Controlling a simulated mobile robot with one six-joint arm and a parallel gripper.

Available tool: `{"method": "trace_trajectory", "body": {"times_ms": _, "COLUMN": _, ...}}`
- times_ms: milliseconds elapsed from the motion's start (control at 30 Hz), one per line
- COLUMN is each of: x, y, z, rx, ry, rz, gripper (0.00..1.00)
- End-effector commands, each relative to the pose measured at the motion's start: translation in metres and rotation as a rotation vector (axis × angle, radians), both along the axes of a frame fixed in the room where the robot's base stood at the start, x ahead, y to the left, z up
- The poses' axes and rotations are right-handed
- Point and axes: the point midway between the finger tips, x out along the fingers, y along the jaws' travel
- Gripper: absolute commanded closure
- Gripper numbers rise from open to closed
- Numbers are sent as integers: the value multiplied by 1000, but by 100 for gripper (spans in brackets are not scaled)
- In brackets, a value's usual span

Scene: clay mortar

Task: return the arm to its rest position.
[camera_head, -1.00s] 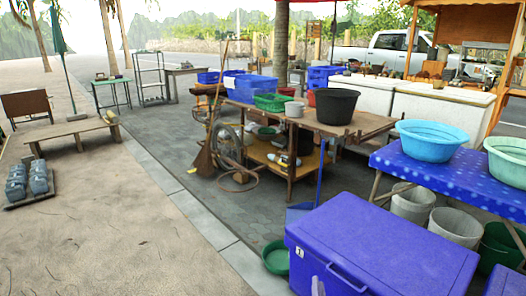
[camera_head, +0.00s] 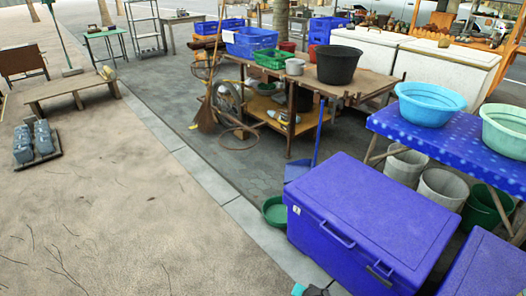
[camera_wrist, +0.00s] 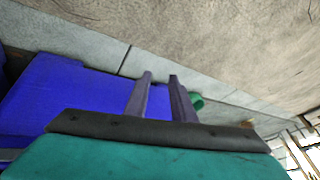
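My gripper (camera_wrist: 160,77) shows in the wrist view with its two grey fingers apart and nothing between them. The fingers point up in the picture, over the kerb strip beside the blue cooler box (camera_wrist: 62,100). My teal wrist housing fills the bottom of that view. In the head view, only a small teal and dark part of my arm shows at the bottom edge, in front of the closed blue cooler box (camera_head: 375,205). My gripper's fingers cannot be made out there.
A green basin (camera_head: 275,213) and a blue dustpan (camera_head: 298,170) sit beside the cooler. A wooden table (camera_head: 350,85) with tubs stands behind, and a blue-clothed table (camera_head: 440,135) at right. The sandy ground (camera_head: 110,220) at left is largely open.

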Motion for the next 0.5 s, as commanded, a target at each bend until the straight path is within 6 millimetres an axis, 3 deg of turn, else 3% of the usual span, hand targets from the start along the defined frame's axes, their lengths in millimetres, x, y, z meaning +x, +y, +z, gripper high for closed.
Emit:
{"method": "trace_trajectory", "body": {"times_ms": 300, "x": -92, "y": 2, "z": -18, "rx": -46, "ry": 346, "rz": 148, "gripper": 77}}
{"method": "trace_trajectory", "body": {"times_ms": 500, "x": -148, "y": 1, "z": -17, "rx": -55, "ry": 557, "rz": 250, "gripper": 77}}
